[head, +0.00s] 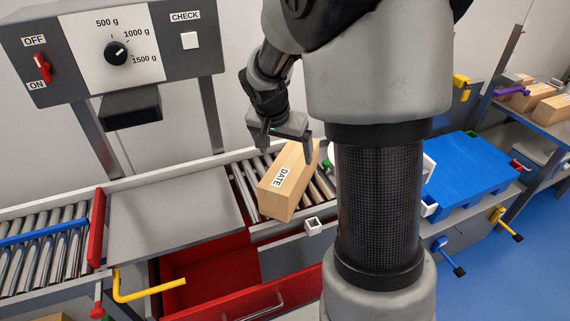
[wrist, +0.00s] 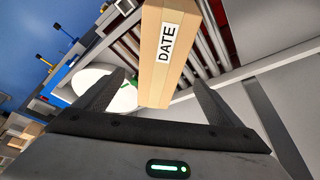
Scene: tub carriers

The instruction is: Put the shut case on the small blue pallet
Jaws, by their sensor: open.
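The shut case (head: 289,182) is a tan cardboard box with a white DATE label, lying on the roller conveyor. In the wrist view the case (wrist: 158,85) extends up from between my two fingers, with gaps at the sides. My gripper (head: 286,143) is open and empty, at the far end of the case; its fingertips also show in the wrist view (wrist: 160,88). I cannot tell whether a finger touches the case. The small blue pallet (head: 468,165) is at the right, partly hidden behind my arm; its visible top is bare.
A grey weighing plate (head: 172,195) lies left of the case, under a control box (head: 118,52) on posts. Open red drawers (head: 205,270) and a yellow lever (head: 145,290) stick out in front. More boxes (head: 553,108) stand on a shelf at the far right.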

